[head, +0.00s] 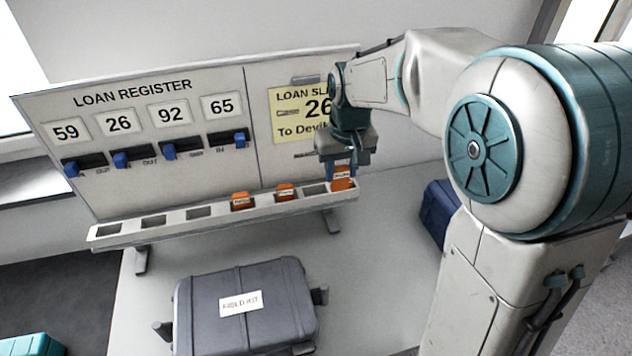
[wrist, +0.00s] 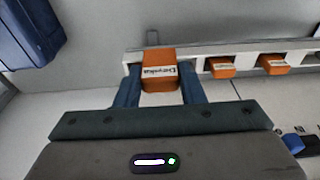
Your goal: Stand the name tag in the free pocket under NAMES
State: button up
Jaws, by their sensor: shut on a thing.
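My gripper (head: 339,165) is shut on an orange name tag (head: 342,180) at the right end of the pocket rail (head: 170,232). The wrist view shows the tag (wrist: 158,72) between my two blue fingers (wrist: 158,90), its white label bearing a name too small to read surely. I cannot tell whether its lower end is inside the end pocket or just above it. Two other orange tags stand further left, one (head: 285,192) and another (head: 242,201). A NAMES heading is not readable.
The LOAN REGISTER board (head: 160,150) rises behind the rail, with number cards, blue sliders and a yellow loan slip (head: 297,120) partly behind my arm. Several left pockets are empty. A grey FIELD KIT case (head: 245,305) lies in front; a dark blue box (head: 438,213) is at right.

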jog(key=shift+w+a+f+b, duration=0.5)
jog(key=shift+w+a+f, duration=0.45)
jog(key=shift+f, duration=0.55)
jog(key=shift+w+a+f+b, duration=0.55)
jog(key=shift+w+a+f, duration=0.45)
jog(key=shift+f, duration=0.45)
jog(key=shift+w+a+f+b, duration=0.5)
jog(key=shift+w+a+f, duration=0.45)
jog(key=shift+f, duration=0.55)
jog(key=shift+w+d+f, duration=0.1)
jog(key=shift+d, duration=0.05)
jog(key=o, duration=1)
jog(key=shift+c, duration=0.2)
notch_tip(320, 180, up, 12)
jog(key=s+b, duration=0.1)
jog(key=shift+s+d, duration=0.3)
jog(key=shift+s, duration=0.1)
